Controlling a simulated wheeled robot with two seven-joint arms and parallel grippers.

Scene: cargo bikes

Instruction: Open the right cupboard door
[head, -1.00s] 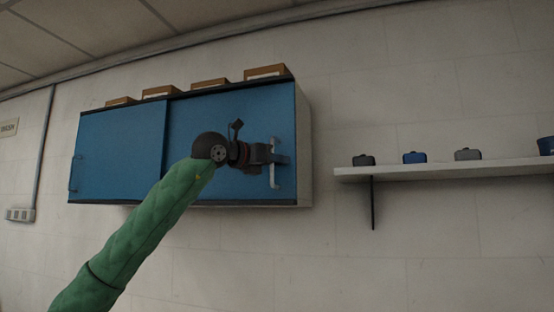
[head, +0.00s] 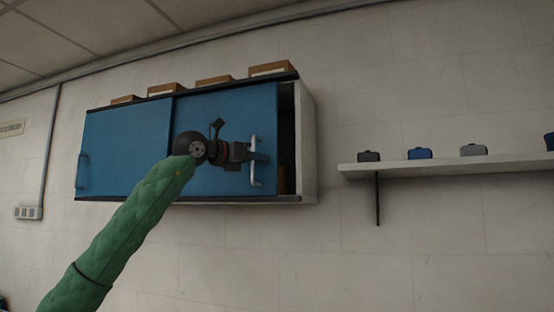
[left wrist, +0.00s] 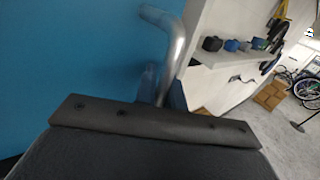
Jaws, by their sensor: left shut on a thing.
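The wall cupboard (head: 306,150) has two blue sliding doors. The right door (head: 225,103) stands slid partly left, with a dark narrow gap at the cupboard's right end. The left door (head: 120,150) covers the left side. My left gripper (head: 253,158) is shut on the right door's silver upright handle (head: 253,178). In the left wrist view the handle (left wrist: 176,50) rises from between the fingers, in front of the blue door (left wrist: 80,60). The fingertips are partly hidden there. My right gripper is in neither view.
Several cardboard boxes (head: 272,68) stand on top of the cupboard. A white wall shelf (head: 450,168) with several small cases (head: 420,153) is to the right. Something brownish shows dimly inside the gap. The wall below the cupboard is clear.

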